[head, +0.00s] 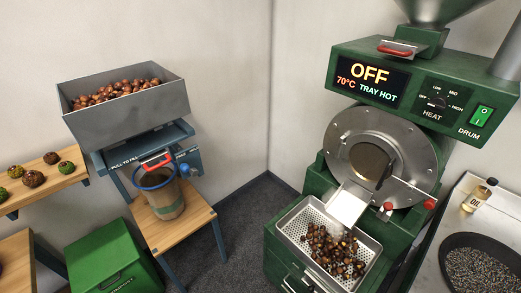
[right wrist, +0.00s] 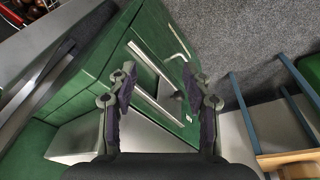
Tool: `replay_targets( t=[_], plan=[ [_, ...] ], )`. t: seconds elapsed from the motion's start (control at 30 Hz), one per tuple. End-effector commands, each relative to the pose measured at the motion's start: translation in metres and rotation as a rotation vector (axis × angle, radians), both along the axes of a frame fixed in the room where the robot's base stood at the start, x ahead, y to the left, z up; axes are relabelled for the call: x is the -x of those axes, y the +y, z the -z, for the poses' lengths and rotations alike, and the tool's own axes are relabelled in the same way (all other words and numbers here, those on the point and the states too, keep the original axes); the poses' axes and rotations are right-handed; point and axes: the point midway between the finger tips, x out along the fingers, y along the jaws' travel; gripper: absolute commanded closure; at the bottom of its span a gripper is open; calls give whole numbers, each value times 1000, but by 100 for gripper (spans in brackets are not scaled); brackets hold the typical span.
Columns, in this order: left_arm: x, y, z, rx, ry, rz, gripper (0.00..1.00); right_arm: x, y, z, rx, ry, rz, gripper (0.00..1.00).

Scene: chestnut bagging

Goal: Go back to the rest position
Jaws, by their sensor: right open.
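My right gripper (right wrist: 158,72) shows in the right wrist view with its two dark fingers spread apart and nothing between them. Beyond the fingers are the green front of the roaster's base cabinet and grey floor. I cannot tell whether a finger touches the cabinet. Neither gripper shows in the head view, and my left gripper is in no view.
The green roaster (head: 411,90) stands at right, its display reading OFF and TRAY HOT. Its perforated tray (head: 289,229) holds chestnuts. A grey hopper (head: 135,113) of chestnuts stands above a blue-rimmed bag (head: 165,207) on a wooden stand. Grey floor (head: 240,225) lies open between.

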Motion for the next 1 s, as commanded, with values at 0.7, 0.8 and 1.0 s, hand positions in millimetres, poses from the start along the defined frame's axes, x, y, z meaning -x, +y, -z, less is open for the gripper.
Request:
replay_targets(
  t=[0.7, 0.8, 1.0],
  plan=[
    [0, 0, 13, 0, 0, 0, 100, 177, -10, 155, -11, 101, 26, 50],
    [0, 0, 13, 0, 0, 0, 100, 177, -10, 155, -11, 101, 26, 50],
    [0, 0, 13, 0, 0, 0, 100, 177, -10, 155, -11, 101, 26, 50]
  ],
)
